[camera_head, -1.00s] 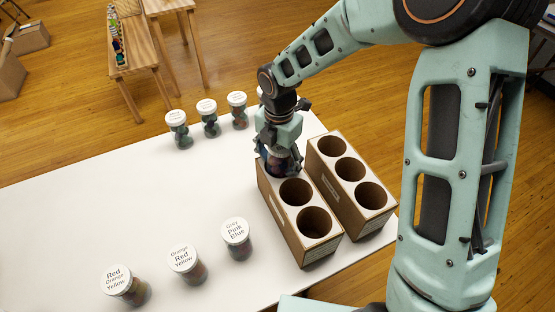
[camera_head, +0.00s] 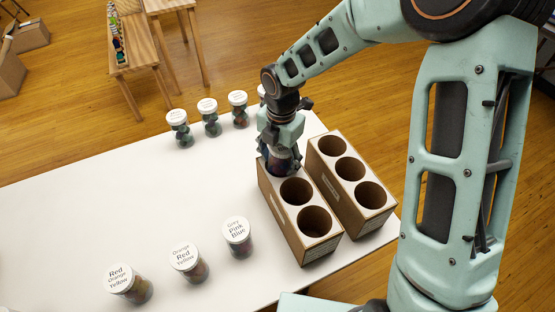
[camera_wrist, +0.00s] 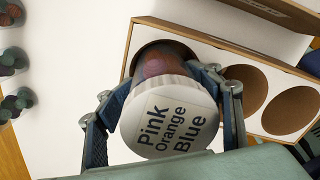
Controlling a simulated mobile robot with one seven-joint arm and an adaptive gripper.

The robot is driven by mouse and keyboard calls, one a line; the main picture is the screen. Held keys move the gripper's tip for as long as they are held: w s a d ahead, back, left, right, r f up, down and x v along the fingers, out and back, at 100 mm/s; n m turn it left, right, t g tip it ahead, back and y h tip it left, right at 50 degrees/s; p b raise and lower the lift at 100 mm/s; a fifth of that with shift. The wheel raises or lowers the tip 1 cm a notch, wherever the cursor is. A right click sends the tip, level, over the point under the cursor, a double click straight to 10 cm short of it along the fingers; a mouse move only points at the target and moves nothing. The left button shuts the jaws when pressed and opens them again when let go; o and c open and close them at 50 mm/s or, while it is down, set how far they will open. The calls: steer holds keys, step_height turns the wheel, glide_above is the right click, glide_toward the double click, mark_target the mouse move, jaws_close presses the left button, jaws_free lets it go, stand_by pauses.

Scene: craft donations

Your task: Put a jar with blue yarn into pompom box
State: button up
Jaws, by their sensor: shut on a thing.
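My gripper (camera_head: 279,160) is shut on a jar (camera_wrist: 165,118) with a white lid reading "Pink Orange Blue". The jar is at the far hole of the left cardboard box (camera_head: 290,215), with its lower end at or in the opening; how deep is hard to tell. Some of its reddish and purple contents show in the wrist view. This box's other two holes look empty. The right box (camera_head: 350,172) has three empty-looking holes. The writing on the boxes' sides is too small to read. A jar (camera_head: 237,237) reading "Grey Pink Blue" stands left of the boxes.
A "Orange Red Yellow" jar (camera_head: 189,262) and a "Red Orange Yellow" jar (camera_head: 128,283) stand at the front of the white table (camera_head: 110,215). Several jars (camera_head: 210,118) stand along the back edge, one partly behind my arm. The table's middle is clear.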

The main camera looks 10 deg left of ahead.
mark_target(287, 176)
steer(key=o, duration=1.6)
steer(key=d+f, duration=0.1)
steer(key=s+d, duration=0.1)
steer(key=shift+s+d+f+h, duration=0.2)
steer(key=shift+d+f+h, duration=0.1)
steer(key=shift+f, duration=0.1)
steer(key=shift+c, duration=0.2)
steer(key=shift+o, duration=1.1)
steer(key=shift+w+f+g, duration=0.1)
steer(key=shift+w+g, duration=0.05)
steer(key=shift+g, duration=0.15)
steer(key=shift+o, duration=1.3)
steer(key=shift+d, duration=0.15)
steer(key=shift+o, duration=0.3)
steer(key=shift+r, duration=0.2)
steer(key=shift+a+r, duration=0.1)
steer(key=shift+a, duration=0.15)
steer(key=shift+a+r, duration=0.1)
steer(key=shift+r, duration=0.1)
steer(key=r, duration=1.1)
steer(key=shift+d+r, duration=0.2)
steer(key=shift+r, duration=0.05)
